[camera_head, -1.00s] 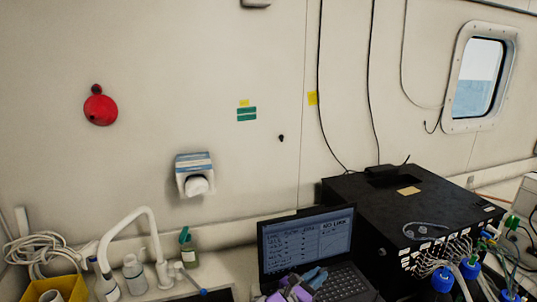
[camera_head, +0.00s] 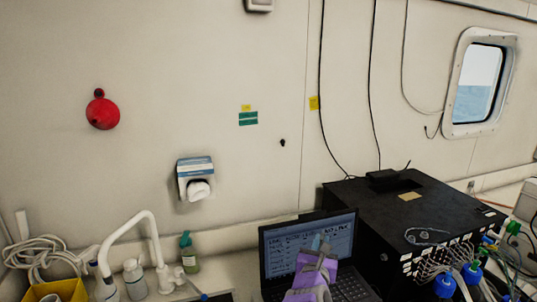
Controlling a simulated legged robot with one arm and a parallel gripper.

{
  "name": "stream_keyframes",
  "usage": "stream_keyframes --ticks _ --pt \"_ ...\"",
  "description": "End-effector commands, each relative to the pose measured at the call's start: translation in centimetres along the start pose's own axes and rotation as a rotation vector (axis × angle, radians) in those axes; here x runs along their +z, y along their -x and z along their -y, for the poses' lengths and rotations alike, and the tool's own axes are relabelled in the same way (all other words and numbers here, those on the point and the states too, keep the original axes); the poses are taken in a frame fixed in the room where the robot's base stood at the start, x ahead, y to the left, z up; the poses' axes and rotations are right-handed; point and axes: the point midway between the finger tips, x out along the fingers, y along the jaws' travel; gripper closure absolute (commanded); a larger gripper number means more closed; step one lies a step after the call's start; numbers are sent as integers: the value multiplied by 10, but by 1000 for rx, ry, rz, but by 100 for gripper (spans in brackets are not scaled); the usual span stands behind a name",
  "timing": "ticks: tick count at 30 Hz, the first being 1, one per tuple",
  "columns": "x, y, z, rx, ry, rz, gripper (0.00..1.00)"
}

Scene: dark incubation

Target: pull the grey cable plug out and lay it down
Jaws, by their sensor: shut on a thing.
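My gripper (camera_head: 319,256), with its purple and grey arm end, is at the bottom centre in front of the laptop (camera_head: 275,243). It points upward and covers part of the screen and keyboard. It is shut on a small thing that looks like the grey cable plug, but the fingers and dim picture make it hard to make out. I cannot tell where its cable runs. The laptop is open, and its screen seems to read "NO LINK".
A black box (camera_head: 362,202) stands right of the laptop, with a thin grey cable loop (camera_head: 425,237) on top. Blue-capped bottles (camera_head: 445,285) and tubes crowd its front right. A white tap (camera_head: 150,222), a green-topped bottle (camera_head: 187,255) and a yellow bin (camera_head: 62,291) are at left.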

Motion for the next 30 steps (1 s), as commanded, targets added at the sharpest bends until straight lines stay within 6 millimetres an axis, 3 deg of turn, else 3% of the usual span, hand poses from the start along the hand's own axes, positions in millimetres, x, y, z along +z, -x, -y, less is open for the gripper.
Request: stream_keyframes --ticks 19,20,28,30 --pt "0 3 -2 9 3 3 100" --pt "0 3 -1 9 3 3 84" --pt "0 2 2 9 1 3 58" --pt "0 2 2 9 1 3 56"
